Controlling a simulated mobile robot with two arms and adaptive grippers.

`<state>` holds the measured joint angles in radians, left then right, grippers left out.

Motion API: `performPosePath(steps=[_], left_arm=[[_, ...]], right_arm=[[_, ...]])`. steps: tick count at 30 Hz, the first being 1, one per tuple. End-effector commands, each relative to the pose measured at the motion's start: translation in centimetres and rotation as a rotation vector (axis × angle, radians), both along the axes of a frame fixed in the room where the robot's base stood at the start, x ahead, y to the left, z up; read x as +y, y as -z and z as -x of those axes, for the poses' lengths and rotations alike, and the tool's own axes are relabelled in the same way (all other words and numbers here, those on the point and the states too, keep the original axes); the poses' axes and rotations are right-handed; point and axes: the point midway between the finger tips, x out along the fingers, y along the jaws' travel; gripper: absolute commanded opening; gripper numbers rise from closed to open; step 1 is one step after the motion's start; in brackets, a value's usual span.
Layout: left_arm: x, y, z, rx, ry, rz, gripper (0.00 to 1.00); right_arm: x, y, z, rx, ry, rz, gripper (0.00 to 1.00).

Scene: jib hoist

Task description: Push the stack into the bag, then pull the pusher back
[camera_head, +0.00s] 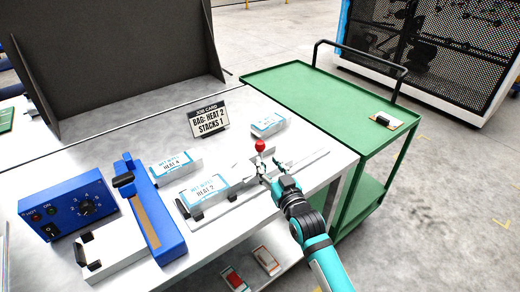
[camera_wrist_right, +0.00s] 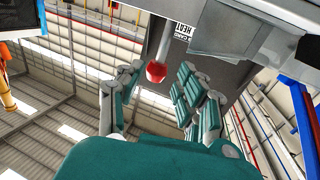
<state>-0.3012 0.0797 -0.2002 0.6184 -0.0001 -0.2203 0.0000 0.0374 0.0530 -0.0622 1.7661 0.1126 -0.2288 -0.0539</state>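The pusher's red ball knob (camera_head: 260,145) stands upright on a pale stem at the loading fixture (camera_head: 237,211) on the white table. My right gripper (camera_head: 268,172) is beside it, low over the fixture. In the right wrist view the red knob (camera_wrist_right: 157,72) shows between the two spread fingers, with clear gaps on both sides; the gripper (camera_wrist_right: 155,88) is open and empty. A clear bag marked HEAT 2 (camera_head: 204,189) lies at the fixture's left end. I cannot make out the stack; the gripper and bag cover part of the fixture. My left gripper is not in view.
A HEAT 4 bag (camera_head: 175,167) and another bag (camera_head: 268,125) stand behind the fixture. The job card (camera_head: 208,120) reads heat 2, stacks 1. A blue sealer (camera_head: 150,212) and control box (camera_head: 68,209) are at left. A green cart (camera_head: 325,100) stands at right.

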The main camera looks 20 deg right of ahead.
Motion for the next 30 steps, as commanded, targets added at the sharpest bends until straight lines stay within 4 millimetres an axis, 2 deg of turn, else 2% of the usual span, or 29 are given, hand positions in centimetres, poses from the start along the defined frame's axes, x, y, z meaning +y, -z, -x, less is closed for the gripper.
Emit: performPosePath(steps=[3, 9, 15, 23, 30], left_arm=[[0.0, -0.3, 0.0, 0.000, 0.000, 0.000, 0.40], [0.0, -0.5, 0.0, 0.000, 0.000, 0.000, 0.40], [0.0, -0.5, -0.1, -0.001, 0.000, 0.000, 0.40], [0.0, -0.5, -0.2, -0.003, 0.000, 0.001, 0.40], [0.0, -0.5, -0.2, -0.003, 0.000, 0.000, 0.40]], right_arm=[[0.3, -0.2, -2.7, -0.002, 0.000, 0.000, 0.36], [0.5, -0.1, -5.7, -0.001, 0.000, 0.001, 0.36], [0.6, 0.0, -6.9, 0.001, -0.001, 0.001, 0.36], [0.6, 0.0, -7.0, 0.000, -0.001, 0.001, 0.36], [0.6, 0.0, -7.0, 0.001, 0.000, 0.001, 0.06]])
